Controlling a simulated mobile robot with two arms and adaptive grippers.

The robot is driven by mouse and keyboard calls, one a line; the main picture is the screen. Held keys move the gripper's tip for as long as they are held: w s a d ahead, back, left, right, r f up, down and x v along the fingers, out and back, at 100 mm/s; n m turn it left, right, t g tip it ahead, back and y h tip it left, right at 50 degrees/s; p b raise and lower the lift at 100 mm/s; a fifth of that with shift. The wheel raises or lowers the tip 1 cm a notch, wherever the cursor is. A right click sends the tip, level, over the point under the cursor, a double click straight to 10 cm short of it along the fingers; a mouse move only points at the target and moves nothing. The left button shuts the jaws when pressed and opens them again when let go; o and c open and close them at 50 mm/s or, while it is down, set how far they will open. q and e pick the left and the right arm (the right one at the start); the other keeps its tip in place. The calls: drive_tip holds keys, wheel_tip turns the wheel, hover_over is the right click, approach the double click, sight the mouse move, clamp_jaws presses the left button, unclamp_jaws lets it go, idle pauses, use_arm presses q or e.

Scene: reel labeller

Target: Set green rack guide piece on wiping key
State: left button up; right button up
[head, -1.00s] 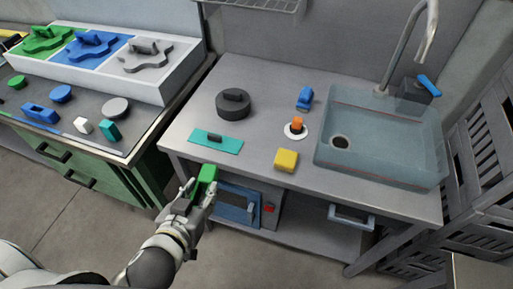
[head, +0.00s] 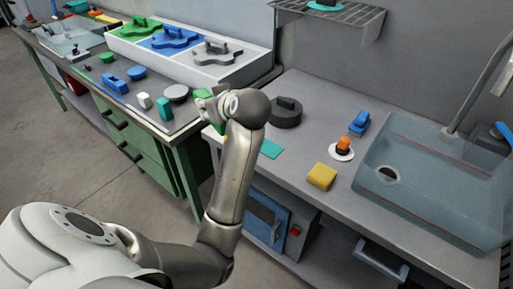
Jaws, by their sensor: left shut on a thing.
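My left gripper (head: 210,108) is up at the gap between the two worktops, partly hidden behind my own wrist. It is shut on the green rack guide piece (head: 219,128), of which only a small green part shows. I cannot tell for sure which thing is the wiping key. A flat teal plate (head: 271,149) lies on the grey worktop just right of my arm, partly covered by it. My right gripper is not in view.
The grey worktop (head: 310,115) holds a dark round lidded thing (head: 286,113), a yellow block (head: 321,176), an orange knob on a white disc (head: 342,148), a blue piece (head: 359,123) and a sink (head: 430,180). The left bench (head: 130,113) carries several small pieces and a tray (head: 262,63).

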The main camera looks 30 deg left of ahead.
use_arm(q)
drive_tip(key=w+d+f+n+g, duration=0.1)
drive_tip(key=w+d+f, duration=0.1)
drive_tip(key=w+f, duration=0.1)
drive_tip(key=w+d+f+n+g, duration=0.1)
drive_tip(key=w+d+f, duration=0.1)
drive_tip(key=w, duration=0.3)
drive_tip(key=w+d+f+n+g+y, duration=0.1)
drive_tip(key=w+f+g, duration=0.1)
drive_tip(key=w+f, duration=0.1)
drive_tip(key=shift+w+d+f+n, duration=0.35)
drive_tip(key=shift+w+d+n, duration=0.05)
wheel_tip(320, 180, down, 3)
drive_tip(key=shift+r+p, duration=0.1)
drive_tip(key=shift+p, duration=0.2)
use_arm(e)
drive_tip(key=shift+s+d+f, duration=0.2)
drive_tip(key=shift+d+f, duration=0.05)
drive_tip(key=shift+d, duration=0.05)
use_arm(q)
drive_tip(key=shift+f+b, duration=0.7)
drive_tip(key=shift+f, duration=0.05)
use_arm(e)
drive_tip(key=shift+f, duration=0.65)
